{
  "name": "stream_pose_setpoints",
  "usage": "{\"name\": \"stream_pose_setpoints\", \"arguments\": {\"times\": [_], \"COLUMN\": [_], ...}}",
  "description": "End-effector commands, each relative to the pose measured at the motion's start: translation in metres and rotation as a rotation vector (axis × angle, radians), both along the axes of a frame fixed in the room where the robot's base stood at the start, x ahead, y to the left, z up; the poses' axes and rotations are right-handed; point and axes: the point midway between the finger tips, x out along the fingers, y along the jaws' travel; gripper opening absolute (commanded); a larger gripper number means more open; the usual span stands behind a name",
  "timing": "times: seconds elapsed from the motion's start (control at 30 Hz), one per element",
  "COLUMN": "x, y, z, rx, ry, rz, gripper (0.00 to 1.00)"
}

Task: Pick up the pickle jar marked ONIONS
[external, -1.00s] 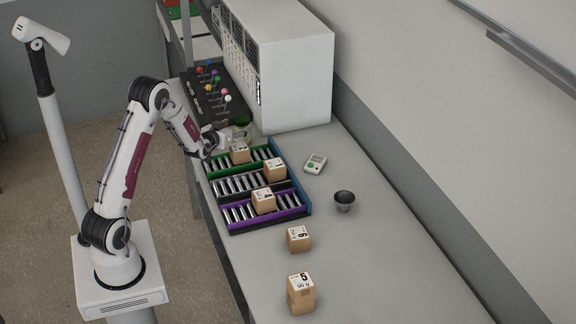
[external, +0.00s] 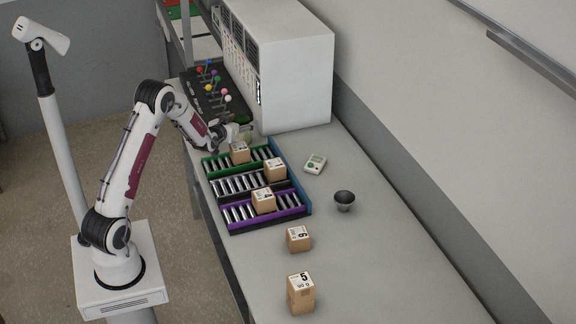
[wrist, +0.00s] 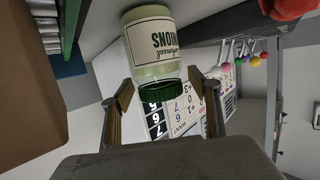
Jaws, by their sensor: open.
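The pickle jar (wrist: 155,48) is pale green with a dark green lid (wrist: 162,96) and a label reading ONIONS, seen upside down in the wrist view. My gripper (wrist: 162,100) is open, with one finger on each side of the lid end and a visible gap to each. The jar body extends beyond the fingertips. In the external view my gripper (external: 246,128) is at the far end of the roller racks, and the jar is mostly hidden there.
A cardboard box (external: 239,153) sits on the green rack lane close to my gripper. More boxes sit on the purple lane (external: 290,211) and bench. A white cabinet (external: 295,80) stands behind. Coloured knobs (external: 212,78) rise on a black panel nearby.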

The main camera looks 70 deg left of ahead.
Motion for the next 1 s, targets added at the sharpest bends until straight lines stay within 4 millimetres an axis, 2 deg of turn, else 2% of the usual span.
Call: {"name": "stream_pose_setpoints", "arguments": {"times": [0.23, 0.4, 0.47, 0.83, 1.0], "x": [0.0, 0.0, 0.0, 0.0, 0.001], "y": [0.0, 0.0, 0.0, 0.0, 0.001], "z": [0.0, 0.0, 0.0, 0.004, 0.014], "rx": [0.0, 0.0, 0.0, 0.003, 0.005], "ry": [0.0, 0.0, 0.0, -0.003, -0.005], "rz": [0.0, 0.0, 0.0, 0.0, 0.0], "gripper": [0.61, 0.17, 0.04, 0.04, 0.04]}}
